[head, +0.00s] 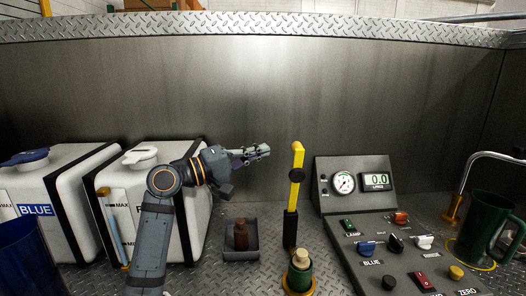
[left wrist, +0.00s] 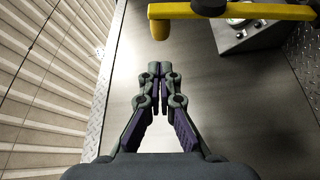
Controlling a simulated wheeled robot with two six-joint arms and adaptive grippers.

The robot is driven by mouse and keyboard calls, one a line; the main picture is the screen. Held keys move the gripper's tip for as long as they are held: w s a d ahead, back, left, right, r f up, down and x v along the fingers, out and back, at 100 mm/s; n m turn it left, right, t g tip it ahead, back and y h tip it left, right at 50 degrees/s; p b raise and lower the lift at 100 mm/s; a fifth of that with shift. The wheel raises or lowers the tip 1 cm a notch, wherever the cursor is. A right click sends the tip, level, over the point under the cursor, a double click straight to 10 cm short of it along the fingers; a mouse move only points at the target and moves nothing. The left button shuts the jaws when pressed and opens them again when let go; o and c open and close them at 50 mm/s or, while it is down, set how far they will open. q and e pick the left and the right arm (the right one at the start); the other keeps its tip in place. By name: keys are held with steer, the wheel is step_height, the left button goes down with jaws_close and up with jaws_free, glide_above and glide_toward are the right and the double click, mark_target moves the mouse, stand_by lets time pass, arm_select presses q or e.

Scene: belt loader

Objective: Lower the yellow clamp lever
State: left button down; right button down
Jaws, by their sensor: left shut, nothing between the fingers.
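The yellow clamp lever (head: 296,176) stands upright in the middle of the head view, with a bent top end and a dark round knob on its shaft. Below it is a green bottle-like part (head: 300,268) with a cream top. My left gripper (head: 266,150) is shut and empty, just left of the lever's top and apart from it. In the left wrist view the shut fingertips (left wrist: 161,68) point toward the lever (left wrist: 230,12), which crosses the top of the picture. My right gripper is not seen.
A white tank with a blue label (head: 35,210) and a second white tank (head: 135,158) stand at left. A small brown bottle (head: 240,235) sits in a grey tray. A control panel (head: 405,262) with knobs and a gauge box (head: 325,165) stand right of the lever. A green jug (head: 485,225) is at far right.

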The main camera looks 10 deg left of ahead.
arm_select(q)
steer(key=f+p+x, duration=0.1)
steer(key=x, duration=0.6)
steer(key=shift+w+d+r, duration=0.2)
steer(key=shift+d+r, duration=0.1)
steer(key=shift+r, duration=0.2)
